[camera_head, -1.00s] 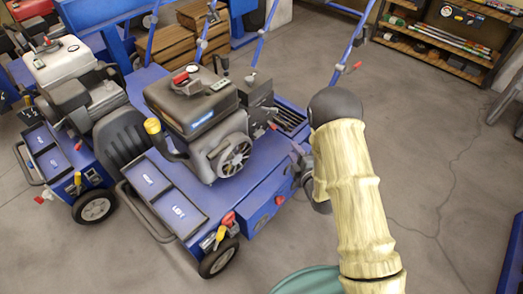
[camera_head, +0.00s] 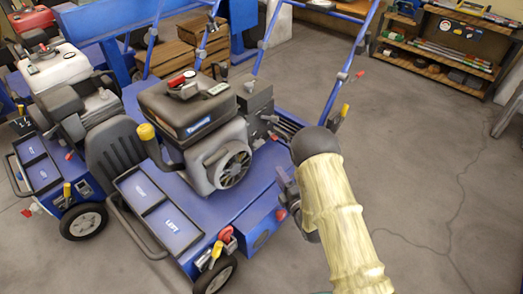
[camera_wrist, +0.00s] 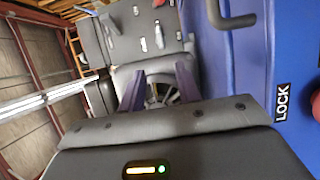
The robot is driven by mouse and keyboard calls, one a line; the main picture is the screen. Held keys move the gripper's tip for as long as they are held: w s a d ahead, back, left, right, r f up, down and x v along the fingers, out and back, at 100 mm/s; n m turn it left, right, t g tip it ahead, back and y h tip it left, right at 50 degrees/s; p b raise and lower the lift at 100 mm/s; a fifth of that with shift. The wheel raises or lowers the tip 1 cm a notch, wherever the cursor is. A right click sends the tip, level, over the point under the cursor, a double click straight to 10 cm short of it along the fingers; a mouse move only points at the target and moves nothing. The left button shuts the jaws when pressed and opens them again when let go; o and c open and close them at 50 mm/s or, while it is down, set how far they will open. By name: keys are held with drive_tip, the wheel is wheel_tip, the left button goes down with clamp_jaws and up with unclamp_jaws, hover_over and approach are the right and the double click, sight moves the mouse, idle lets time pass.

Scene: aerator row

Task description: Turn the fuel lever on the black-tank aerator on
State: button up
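The black-tank aerator (camera_head: 200,150) stands in the middle of the head view, blue-bodied with a black fuel tank (camera_head: 190,105) and a round recoil cover (camera_head: 232,165) on its engine. In the wrist view the recoil cover (camera_wrist: 160,92) shows between my fingers, with a grey engine panel (camera_wrist: 150,35) carrying small light levers above it. I cannot tell which of these is the fuel lever. My gripper (camera_wrist: 160,85) is open and empty, its two purple fingers apart and pointing toward the engine side. In the head view my arm mostly hides it, at the aerator's right side.
A white-tank aerator (camera_head: 65,75) stands close on the left. The black-tank machine's blue handlebar (camera_head: 345,75) rises behind the engine. A red knob (camera_head: 226,235) sits at its front corner. Shelves (camera_head: 440,50) stand at the back right. The floor (camera_head: 430,170) on the right is clear.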

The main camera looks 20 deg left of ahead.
sight(260, 146)
drive_tip(key=b+x, duration=0.5)
drive_tip(key=x, duration=0.9)
drive_tip(key=shift+a+f+b, duration=0.1)
drive_tip(key=shift+f+b, duration=0.05)
drive_tip(key=shift+b, duration=0.25)
drive_tip(key=shift+w+a, duration=0.3)
drive_tip(key=shift+w, duration=0.05)
drive_tip(key=shift+c, duration=0.4)
clamp_jaws()
